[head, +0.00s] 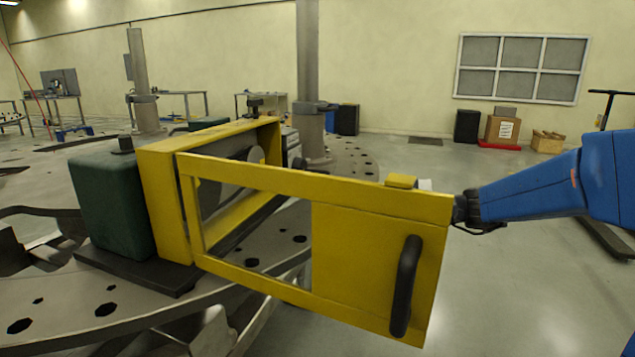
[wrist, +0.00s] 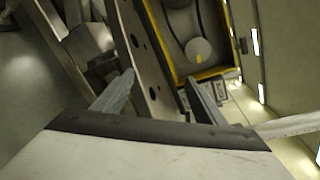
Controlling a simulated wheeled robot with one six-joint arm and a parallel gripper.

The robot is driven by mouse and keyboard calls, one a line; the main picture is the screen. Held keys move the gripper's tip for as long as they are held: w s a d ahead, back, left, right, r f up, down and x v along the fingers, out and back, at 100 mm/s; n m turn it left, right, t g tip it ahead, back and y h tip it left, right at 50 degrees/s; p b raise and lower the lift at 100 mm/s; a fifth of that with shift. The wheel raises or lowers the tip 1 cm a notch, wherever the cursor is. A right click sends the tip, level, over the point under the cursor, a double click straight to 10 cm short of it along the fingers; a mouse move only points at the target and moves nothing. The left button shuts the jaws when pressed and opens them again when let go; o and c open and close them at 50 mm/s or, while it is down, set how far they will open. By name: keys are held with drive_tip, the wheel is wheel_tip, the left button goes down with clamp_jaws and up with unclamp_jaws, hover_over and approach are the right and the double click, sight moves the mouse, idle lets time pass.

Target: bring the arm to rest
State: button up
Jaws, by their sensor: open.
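My blue arm (head: 535,188) reaches in from the right in the head view, and its dark wrist meets the edge of the open yellow door (head: 375,250). The door hides my gripper there. In the wrist view my gripper (wrist: 159,77) has its two fingers spread apart, with nothing between them. Beyond the fingers are the turret plate's edge (wrist: 142,55) and the yellow-rimmed housing (wrist: 178,78) with a round grey disc inside. I cannot tell whether the wrist touches the door.
The door has a black handle (head: 405,287) and swings out from the yellow housing (head: 160,200) beside a green block (head: 110,205). These stand on the round turret plate (head: 60,318) with holes. A grey post (head: 307,80) rises behind. Open floor (head: 510,290) lies at the right.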

drive_tip(key=s+d+f+n+g+h, duration=0.1)
drive_tip(key=s+d+f+n+h, duration=0.25)
drive_tip(key=s, duration=0.55)
drive_tip(key=s+f+n+g+h, duration=0.15)
drive_tip(key=s+f+h, duration=0.25)
drive_tip(key=s+f, duration=0.45)
drive_tip(key=s+d+f+n+t+h, duration=0.3)
drive_tip(key=s+d+h, duration=0.5)
drive_tip(key=s+d, duration=0.3)
drive_tip(key=d+n, duration=0.1)
drive_tip(key=d, duration=0.1)
drive_tip(key=shift+s+d+f+n, duration=0.2)
drive_tip(key=shift+d+f+n, duration=0.1)
drive_tip(key=shift+d+f, duration=0.1)
